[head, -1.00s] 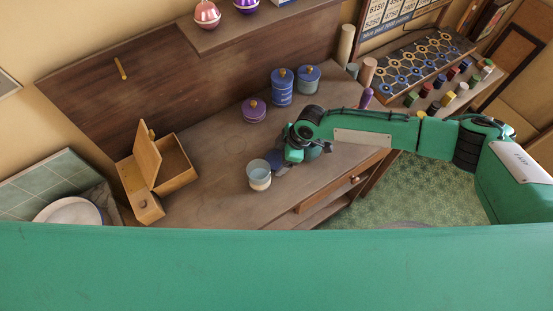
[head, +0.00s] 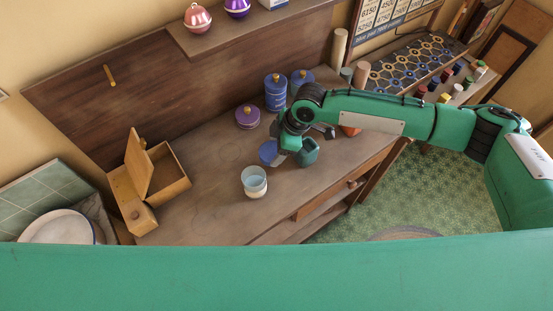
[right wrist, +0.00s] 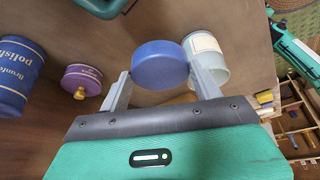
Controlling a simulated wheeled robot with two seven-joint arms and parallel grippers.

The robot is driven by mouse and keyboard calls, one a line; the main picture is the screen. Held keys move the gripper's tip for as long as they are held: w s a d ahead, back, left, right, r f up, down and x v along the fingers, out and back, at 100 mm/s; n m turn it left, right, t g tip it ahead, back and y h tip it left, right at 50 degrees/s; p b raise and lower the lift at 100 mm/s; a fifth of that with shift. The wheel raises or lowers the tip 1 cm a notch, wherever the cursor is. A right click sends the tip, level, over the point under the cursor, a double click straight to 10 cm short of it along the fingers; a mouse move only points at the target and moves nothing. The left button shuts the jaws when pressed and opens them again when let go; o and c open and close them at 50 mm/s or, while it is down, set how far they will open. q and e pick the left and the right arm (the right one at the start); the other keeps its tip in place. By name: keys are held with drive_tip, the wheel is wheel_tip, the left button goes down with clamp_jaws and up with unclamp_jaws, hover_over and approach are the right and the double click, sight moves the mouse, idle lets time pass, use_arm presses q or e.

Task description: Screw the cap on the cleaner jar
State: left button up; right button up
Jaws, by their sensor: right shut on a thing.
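A blue round cap (head: 268,152) is held in my right gripper (head: 277,148). In the right wrist view the cap (right wrist: 160,65) sits between the two grey fingers of that gripper (right wrist: 157,78). An open clear jar with a pale label (head: 254,182) stands upright on the bench, just below the cap in the head view. The jar (right wrist: 207,60) also shows behind the right finger in the right wrist view. The cap appears apart from the jar, above the bench. I cannot read the jar's label. My left gripper is not in view.
Blue canisters (head: 275,92) and a low purple tin (head: 247,117) stand behind the gripper. An open wooden box (head: 180,183) stands at the left. The bench between box and jar is clear.

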use_arm(q)
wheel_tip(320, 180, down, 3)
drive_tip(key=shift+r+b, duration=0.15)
drive_tip(key=shift+b, duration=0.95)
use_arm(e)
wheel_tip(320, 180, up, 12)
drive_tip(key=shift+f, duration=0.25)
drive_tip(key=d+r+m+t+h, duration=0.1)
drive_tip(key=d+m+t+h, duration=0.1)
drive_tip(key=d+m, duration=0.7)
drive_tip(key=s+d+r+m+t+h, duration=0.1)
drive_tip(key=d+m+t+h, duration=0.1)
drive_tip(key=d+m, duration=0.7)
drive_tip(key=shift+s+d+r+t+h, duration=0.3)
drive_tip(key=shift+d+r, duration=0.1)
drive_tip(key=shift+d, duration=0.7)
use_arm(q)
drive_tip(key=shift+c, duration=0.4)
